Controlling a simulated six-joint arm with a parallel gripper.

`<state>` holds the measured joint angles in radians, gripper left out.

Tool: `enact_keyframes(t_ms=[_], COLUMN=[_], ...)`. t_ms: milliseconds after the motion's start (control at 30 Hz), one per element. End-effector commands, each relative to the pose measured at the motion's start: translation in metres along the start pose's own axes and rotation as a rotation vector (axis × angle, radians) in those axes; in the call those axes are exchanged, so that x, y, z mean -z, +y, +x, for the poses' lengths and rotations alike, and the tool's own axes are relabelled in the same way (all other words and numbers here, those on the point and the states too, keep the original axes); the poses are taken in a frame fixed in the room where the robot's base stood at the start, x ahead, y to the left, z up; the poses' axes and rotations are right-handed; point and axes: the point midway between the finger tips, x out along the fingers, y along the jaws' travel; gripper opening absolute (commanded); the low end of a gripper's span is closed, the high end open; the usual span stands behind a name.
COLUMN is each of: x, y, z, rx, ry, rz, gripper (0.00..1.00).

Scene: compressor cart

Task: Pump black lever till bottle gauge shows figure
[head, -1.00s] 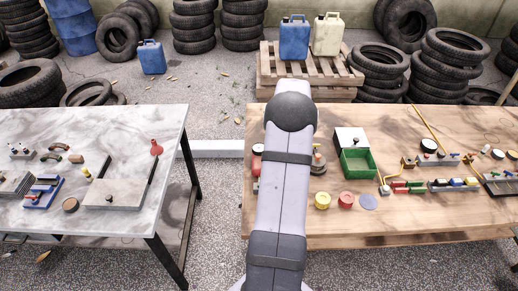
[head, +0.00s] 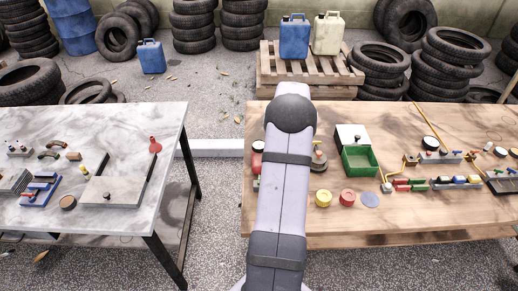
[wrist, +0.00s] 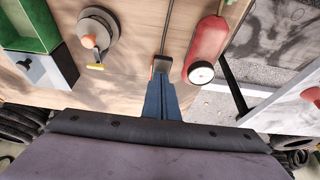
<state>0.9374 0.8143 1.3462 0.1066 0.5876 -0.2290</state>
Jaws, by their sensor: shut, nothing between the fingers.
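In the wrist view a thin dark rod, apparently the black lever (wrist: 170,28), runs from the top edge down to the tips of my gripper (wrist: 160,68). My gripper is shut and empty, its tips at or very near the rod's lower end; I cannot tell if they touch. The red bottle (wrist: 207,42) lies just right of the rod, with a round white gauge (wrist: 201,73) at its near end. The gauge's figure is too small to read. In the head view my arm hides the gripper and the lever; a bit of red bottle (head: 256,167) shows at its left.
A grey disc fitting with an orange knob (wrist: 97,30) stands left of the rod. Yellow and red lids lie nearer the front. A gap separates this wooden bench from the marble-topped bench (head: 100,120).

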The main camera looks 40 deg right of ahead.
Motion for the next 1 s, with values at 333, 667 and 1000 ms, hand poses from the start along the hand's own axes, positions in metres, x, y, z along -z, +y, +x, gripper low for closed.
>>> enact_keyframes(t_ms=[333, 667, 1000], x=[-0.010, -0.018, -0.022], y=[0.000, 0.000, 0.000], z=[0.023, 0.042, 0.049], rx=[0.000, 0.000, 0.000], ry=[-0.001, -0.001, -0.002], rz=[0.000, 0.000, 0.000], gripper=[0.00, 0.00, 0.00])
